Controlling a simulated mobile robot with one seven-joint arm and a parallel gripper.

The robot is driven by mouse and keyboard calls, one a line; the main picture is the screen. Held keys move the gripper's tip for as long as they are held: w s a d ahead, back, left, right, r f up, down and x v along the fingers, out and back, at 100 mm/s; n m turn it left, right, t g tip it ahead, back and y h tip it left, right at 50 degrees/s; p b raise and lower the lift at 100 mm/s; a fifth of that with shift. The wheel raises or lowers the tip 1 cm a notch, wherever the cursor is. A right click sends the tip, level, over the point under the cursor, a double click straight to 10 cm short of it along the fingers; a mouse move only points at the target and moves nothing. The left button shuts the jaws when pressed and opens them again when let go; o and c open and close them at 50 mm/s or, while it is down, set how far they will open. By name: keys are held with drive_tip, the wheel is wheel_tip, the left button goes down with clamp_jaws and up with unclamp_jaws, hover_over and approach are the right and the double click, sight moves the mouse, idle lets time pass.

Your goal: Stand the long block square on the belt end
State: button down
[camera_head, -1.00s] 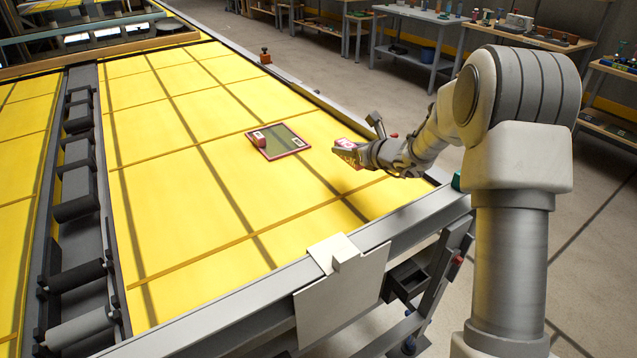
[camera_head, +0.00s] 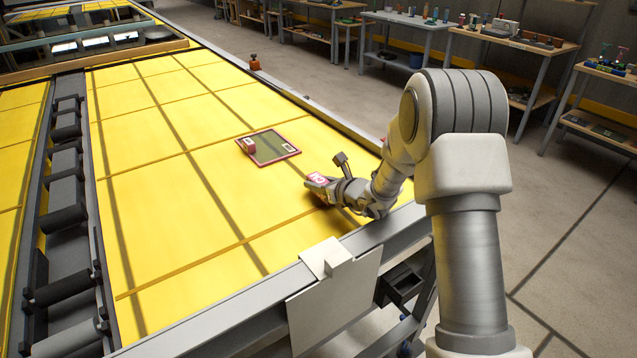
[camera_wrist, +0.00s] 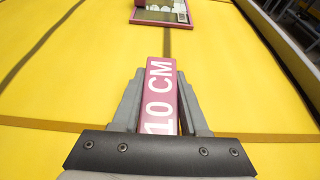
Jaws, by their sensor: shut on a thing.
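The long block (camera_wrist: 162,98) is pink with "10 CM" in white on its upper face. My gripper (camera_wrist: 158,112) is shut on it, one finger along each side, and its far end sticks out past the fingertips. In the head view the gripper (camera_head: 328,187) and the block (camera_head: 317,179) are over the right part of the yellow belt (camera_head: 200,225). The block lies lengthwise along the gripper. I cannot tell whether it touches the belt. The near end of the belt is bounded by a grey rail (camera_head: 240,299).
A pink-framed panel (camera_head: 277,148) lies on the belt beyond my gripper, with a short pink block (camera_head: 248,146) at its left side. A white bent plate (camera_head: 335,290) hangs over the near rail. Dark rollers (camera_head: 62,240) run along the left. The belt's middle is clear.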

drive_tip(key=shift+f+b, duration=0.3)
drive_tip(key=shift+b, duration=0.15)
drive_tip(key=shift+s+f, duration=0.1)
drive_tip(key=shift+f, duration=0.1)
